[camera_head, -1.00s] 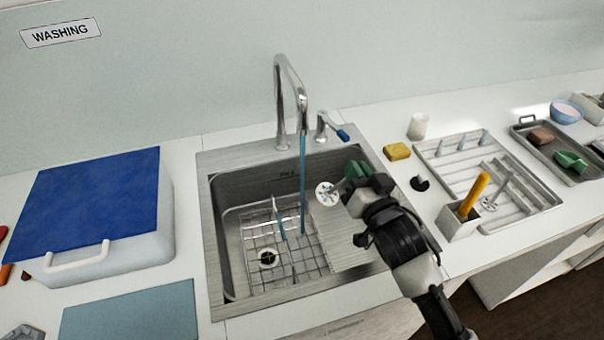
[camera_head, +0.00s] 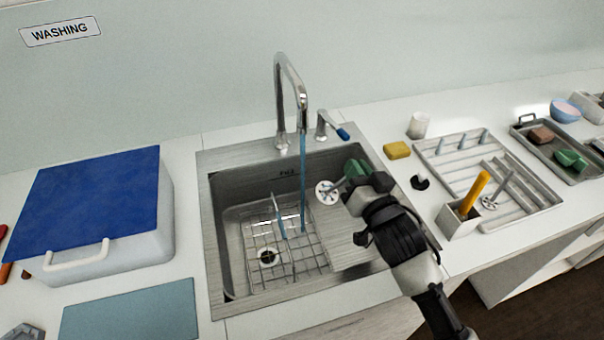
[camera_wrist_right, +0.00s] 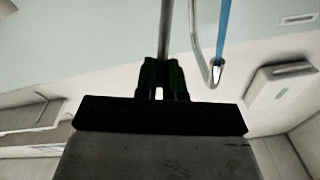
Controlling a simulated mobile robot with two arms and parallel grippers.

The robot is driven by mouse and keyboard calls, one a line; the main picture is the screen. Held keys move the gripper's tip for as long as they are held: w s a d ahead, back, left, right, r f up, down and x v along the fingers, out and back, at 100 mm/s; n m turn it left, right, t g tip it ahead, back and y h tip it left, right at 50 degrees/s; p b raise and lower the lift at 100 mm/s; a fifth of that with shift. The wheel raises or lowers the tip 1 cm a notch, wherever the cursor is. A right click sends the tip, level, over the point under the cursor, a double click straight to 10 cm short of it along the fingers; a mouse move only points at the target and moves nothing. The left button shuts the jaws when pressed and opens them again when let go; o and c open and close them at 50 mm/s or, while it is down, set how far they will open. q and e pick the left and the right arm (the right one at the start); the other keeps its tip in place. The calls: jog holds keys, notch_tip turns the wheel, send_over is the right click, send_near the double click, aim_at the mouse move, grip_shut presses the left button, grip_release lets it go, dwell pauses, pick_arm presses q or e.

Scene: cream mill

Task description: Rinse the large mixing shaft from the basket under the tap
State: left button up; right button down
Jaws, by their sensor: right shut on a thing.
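My right gripper (camera_head: 357,178) is over the right side of the sink, shut on a metal mixing shaft. The shaft's pale slotted disc (camera_head: 327,192) points left, just right of the blue water stream (camera_head: 302,185), with a small gap showing. The shaft (camera_wrist_right: 165,35) rises from between the dark green fingers in the right wrist view. The tap (camera_head: 290,75) stands behind the sink and is running. The wire basket (camera_head: 308,262) sits in the sink, with a thin pale blue-grey piece in it. My left gripper is not in view.
A ribbed drainboard (camera_head: 350,250) lies below my right gripper. Right of the sink are a yellow sponge (camera_head: 397,151), a holder (camera_head: 458,223) with a yellow handle, and a pegged rack (camera_head: 535,207) bearing another disc-ended shaft. A blue-lidded box (camera_head: 85,200) stands left.

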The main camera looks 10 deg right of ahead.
jog(key=s+d+r+p, duration=0.3)
jog(key=r+p, duration=0.1)
jog(key=p, duration=0.1)
jog(key=shift+s+d, duration=0.15)
jog(key=shift+d, duration=0.25)
dwell(0.4)
